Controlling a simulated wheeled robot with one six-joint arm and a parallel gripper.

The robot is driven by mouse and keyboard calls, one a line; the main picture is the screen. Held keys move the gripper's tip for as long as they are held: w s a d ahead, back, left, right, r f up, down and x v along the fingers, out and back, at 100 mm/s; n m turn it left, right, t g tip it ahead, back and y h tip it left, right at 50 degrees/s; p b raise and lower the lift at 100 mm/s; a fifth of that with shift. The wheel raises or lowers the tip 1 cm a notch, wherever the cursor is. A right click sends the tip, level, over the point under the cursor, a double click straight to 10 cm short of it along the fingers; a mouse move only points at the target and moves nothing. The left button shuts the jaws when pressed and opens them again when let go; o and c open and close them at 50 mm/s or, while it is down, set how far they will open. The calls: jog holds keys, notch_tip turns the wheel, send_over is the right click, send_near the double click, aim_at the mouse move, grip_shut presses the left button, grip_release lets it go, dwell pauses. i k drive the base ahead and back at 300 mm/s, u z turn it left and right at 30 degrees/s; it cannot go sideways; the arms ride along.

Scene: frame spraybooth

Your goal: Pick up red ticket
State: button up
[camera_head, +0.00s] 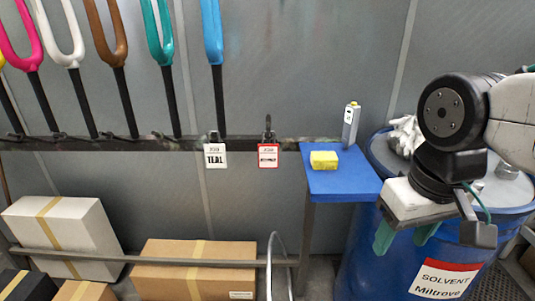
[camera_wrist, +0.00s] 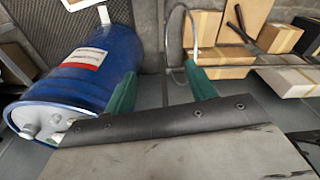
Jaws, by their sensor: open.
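A red-bordered ticket (camera_head: 268,156) hangs from a clip on the dark horizontal rail, left of the blue side table. It carries small print and a dark block that I cannot read. My gripper (camera_head: 406,238) is at the right, in front of the blue drum, well to the right of the ticket and lower. Its two green fingers are apart with nothing between them. In the wrist view my gripper (camera_wrist: 162,90) also shows open and empty. The ticket is not visible in the wrist view.
A blue table (camera_head: 340,182) holds a yellow sponge (camera_head: 324,160) and a grey device (camera_head: 351,124). Painted forks (camera_head: 160,40) hang above the rail (camera_head: 90,144). A blue solvent drum (camera_head: 375,255) and boxes (camera_head: 200,275) stand below.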

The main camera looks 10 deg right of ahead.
aim_at(269, 153)
jog(key=k, duration=1)
jog(key=u, duration=1.5)
jog(key=i, duration=1.25)
jog(key=z, duration=1.9)
